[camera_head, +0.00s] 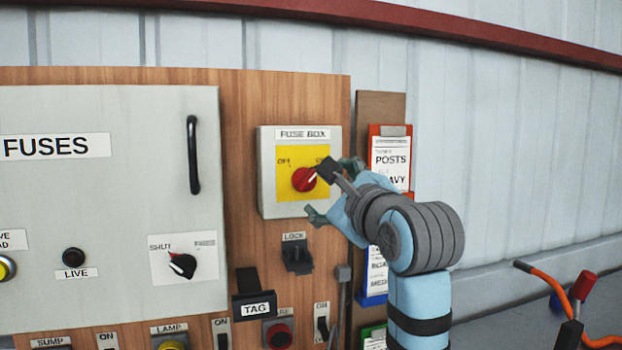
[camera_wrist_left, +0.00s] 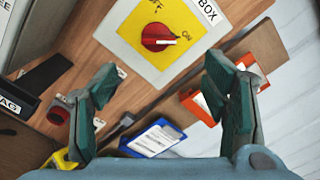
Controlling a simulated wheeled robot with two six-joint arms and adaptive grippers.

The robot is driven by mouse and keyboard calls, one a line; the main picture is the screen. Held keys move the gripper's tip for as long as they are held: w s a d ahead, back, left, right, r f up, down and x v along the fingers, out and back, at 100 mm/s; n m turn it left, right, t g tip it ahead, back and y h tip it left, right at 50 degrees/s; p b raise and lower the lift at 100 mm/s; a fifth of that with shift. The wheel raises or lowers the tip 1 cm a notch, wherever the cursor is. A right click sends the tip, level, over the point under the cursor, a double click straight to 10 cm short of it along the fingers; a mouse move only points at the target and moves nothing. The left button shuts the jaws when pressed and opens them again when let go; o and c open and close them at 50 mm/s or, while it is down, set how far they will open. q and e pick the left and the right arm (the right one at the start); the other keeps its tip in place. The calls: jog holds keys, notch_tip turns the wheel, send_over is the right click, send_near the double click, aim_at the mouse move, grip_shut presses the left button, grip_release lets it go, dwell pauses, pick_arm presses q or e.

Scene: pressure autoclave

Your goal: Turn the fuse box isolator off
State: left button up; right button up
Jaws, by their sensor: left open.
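The fuse box isolator (camera_head: 266,188) is a pale grey box with a yellow plate, fixed to the wooden board. Its red round knob (camera_head: 304,180) has a white mark pointing up and right, towards the ON side. In the left wrist view the knob (camera_wrist_left: 157,37) shows its white mark towards the ON lettering. My left gripper (camera_head: 332,190) is open and empty, in front of the box's right side. In the wrist view its two teal fingers (camera_wrist_left: 162,72) stand wide apart, with the knob beyond and between them, not touched. The arm partly hides the ON lettering in the head view. My right gripper does not show.
A black lock hasp (camera_head: 297,256) and a TAG holder (camera_head: 255,306) sit below the box. The FUSES cabinet (camera_head: 100,210) with a black handle (camera_head: 193,155) is to the left. A red card holder (camera_head: 376,150) hangs close behind my arm on the right.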

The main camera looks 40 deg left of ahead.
aim_at(308, 180)
pick_arm(q)
jog(key=p+x, duration=0.2)
jog(key=x, duration=1)
jog(key=shift+a+f, duration=0.1)
jog(key=shift+a, duration=0.1)
jog(key=c, duration=1.2)
